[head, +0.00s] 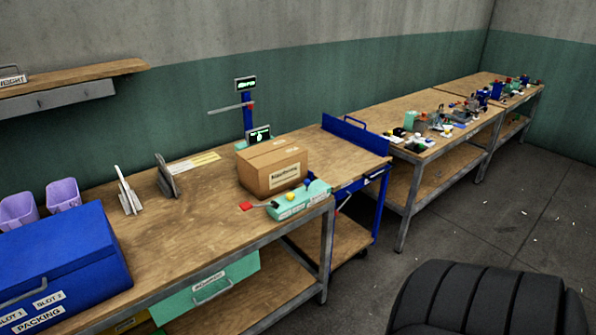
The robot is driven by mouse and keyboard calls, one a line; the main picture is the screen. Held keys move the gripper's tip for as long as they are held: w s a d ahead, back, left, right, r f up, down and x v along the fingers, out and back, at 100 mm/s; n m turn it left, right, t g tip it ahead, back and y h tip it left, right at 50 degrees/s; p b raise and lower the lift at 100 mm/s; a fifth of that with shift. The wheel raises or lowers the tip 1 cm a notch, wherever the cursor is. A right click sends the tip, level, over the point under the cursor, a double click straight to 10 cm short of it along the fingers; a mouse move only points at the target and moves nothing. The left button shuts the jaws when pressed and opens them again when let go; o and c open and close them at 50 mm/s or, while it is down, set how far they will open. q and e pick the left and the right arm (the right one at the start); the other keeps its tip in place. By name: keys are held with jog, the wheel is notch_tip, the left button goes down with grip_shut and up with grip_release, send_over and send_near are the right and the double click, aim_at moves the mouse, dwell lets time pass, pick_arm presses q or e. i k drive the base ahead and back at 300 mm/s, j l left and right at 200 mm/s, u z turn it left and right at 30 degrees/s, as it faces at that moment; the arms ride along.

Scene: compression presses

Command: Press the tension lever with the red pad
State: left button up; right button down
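A small red pad (246,206) sits at the end of a thin lever (262,206) on the near bench. The lever reaches left from a mint-green device (299,202) at the bench's right front corner. The device carries a yellow knob (290,196) and a blue knob (308,183). The pad seems to lie just above or on the wood; I cannot tell which. Neither of my grippers shows in the head view.
A cardboard box (272,170) stands right behind the device. A blue case (60,262) fills the bench's left front, with purple bins (63,194) behind. Bare wood (180,225) lies left of the pad. A black ribbed object (490,300) fills the lower right.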

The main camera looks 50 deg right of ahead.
aim_at(246, 206)
jog(key=z, duration=1.45)
